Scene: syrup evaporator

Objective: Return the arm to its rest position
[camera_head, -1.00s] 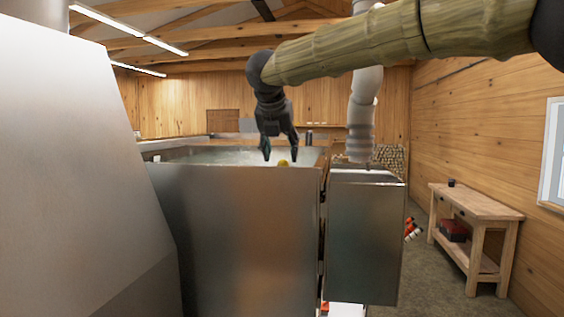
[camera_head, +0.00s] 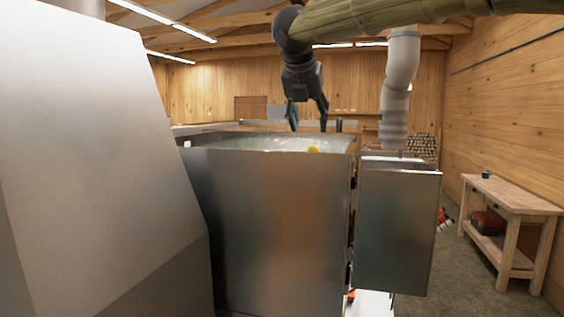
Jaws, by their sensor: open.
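My gripper (camera_head: 308,126) is open and empty, its fingers pointing down above the far part of the steel evaporator pan (camera_head: 275,225). My arm (camera_head: 390,14), in a tan ribbed sleeve, reaches in from the upper right along the top edge of the view. A small yellow object (camera_head: 313,149) shows at the pan's near rim, below the fingertips and apart from them. Most of it is hidden behind the rim. Pale foamy liquid (camera_head: 270,143) shows inside the pan.
A large slanted metal housing (camera_head: 90,150) fills the left. A steel box (camera_head: 398,228) stands right of the pan, with a white pipe (camera_head: 400,75) above it. A wooden bench (camera_head: 515,207) holds a red toolbox (camera_head: 487,223) at the right.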

